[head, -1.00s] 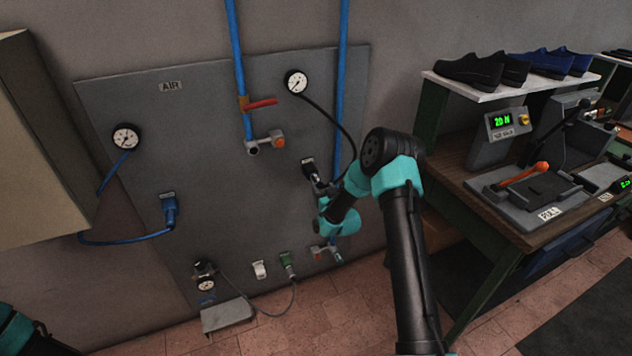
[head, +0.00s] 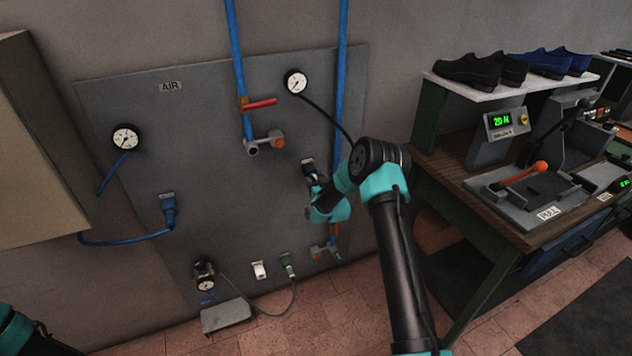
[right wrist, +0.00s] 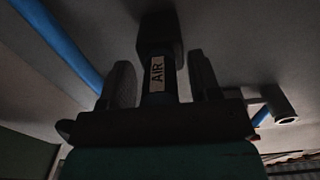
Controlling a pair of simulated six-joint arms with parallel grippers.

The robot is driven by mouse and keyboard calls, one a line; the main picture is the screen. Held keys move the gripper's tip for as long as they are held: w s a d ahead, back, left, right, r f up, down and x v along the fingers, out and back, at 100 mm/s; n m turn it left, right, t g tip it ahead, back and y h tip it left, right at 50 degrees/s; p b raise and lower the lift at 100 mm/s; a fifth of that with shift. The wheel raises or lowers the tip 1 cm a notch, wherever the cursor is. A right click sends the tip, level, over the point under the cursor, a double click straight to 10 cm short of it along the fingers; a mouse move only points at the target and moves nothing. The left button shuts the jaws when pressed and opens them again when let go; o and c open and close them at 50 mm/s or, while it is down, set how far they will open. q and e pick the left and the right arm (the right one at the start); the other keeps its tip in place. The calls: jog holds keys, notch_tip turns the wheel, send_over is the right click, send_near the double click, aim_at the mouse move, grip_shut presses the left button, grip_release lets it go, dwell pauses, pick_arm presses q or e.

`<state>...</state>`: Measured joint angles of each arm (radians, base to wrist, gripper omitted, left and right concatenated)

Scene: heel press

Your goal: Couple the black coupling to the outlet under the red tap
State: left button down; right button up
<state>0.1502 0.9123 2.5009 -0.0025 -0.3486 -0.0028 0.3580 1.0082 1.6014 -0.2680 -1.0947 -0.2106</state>
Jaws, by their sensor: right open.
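The black coupling (head: 307,165) hangs on the grey wall panel, right of centre in the head view. In the right wrist view, the black coupling (right wrist: 158,40) with its AIR label stands between my two fingers. My right gripper (head: 314,186) is open around it; the fingers (right wrist: 160,82) stand apart on either side, with gaps visible. The red tap (head: 262,103) is on the left blue pipe. The outlet (head: 252,148) is below it, a grey stub with a dark opening and nothing on it. My left gripper is out of view.
A blue coupling (head: 169,210) and a green coupling (head: 288,264) hang on the panel (head: 210,120). A pressure gauge (head: 295,82) has a black hose running down toward the black coupling. A second outlet (head: 333,250) is low right. A workbench (head: 455,180) stands at right.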

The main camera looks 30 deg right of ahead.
jog(key=shift+w+a+r, duration=0.1)
jog(key=shift+w+r, duration=0.15)
jog(key=shift+r, duration=0.1)
dwell(0.6)
jog(key=shift+c, duration=0.4)
jog(key=shift+a, duration=0.1)
grip_shut()
jog(key=shift+s+a, duration=0.1)
jog(key=shift+s, duration=0.05)
jog(key=shift+s+a+f, duration=0.1)
jog(key=shift+s+f, duration=0.05)
jog(key=shift+s, duration=0.6)
jog(key=shift+s+f, duration=0.15)
jog(key=shift+s, duration=1.9)
jog(key=shift+s, duration=0.2)
